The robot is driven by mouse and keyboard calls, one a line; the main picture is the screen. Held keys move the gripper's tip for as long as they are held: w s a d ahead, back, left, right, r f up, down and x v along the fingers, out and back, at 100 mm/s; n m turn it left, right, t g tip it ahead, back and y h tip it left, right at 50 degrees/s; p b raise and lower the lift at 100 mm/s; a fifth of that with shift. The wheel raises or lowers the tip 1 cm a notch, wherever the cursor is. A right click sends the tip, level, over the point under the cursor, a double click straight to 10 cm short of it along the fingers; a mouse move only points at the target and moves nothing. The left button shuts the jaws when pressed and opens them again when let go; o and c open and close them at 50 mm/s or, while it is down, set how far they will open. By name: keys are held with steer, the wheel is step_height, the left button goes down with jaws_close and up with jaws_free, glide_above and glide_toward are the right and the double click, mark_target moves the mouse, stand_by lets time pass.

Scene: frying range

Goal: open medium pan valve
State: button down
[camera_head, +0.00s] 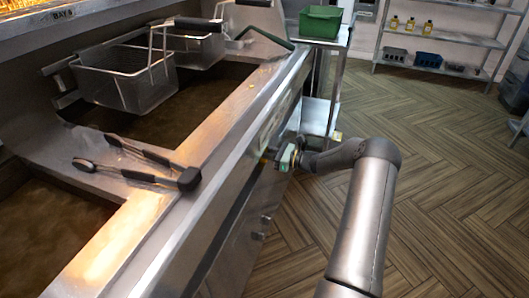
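My gripper (286,157) is at the front face of the steel fryer (222,157), below its top edge, with my arm reaching in from the lower right. A small greenish and yellowish part shows at the gripper end. I cannot tell whether it belongs to the gripper or to the fryer. The fingers are too small and too covered to show whether they are open or shut. No pan valve can be made out clearly; the spot around the gripper is partly hidden by it.
Two wire baskets (128,85) hang over the oil vats (190,108). Black-handled tongs (135,172) lie on the fryer top. Small handles (262,228) stick out of the front doors. A green bin (320,22) stands on a steel cart (318,112) behind. The wooden floor at right is clear.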

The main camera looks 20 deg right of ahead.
steer(key=c, duration=1.3)
jaws_free()
steer(key=v, duration=1.7)
steer(key=shift+s+d+r, duration=0.1)
steer(key=shift+s+d, duration=0.05)
steer(key=shift+s, duration=0.05)
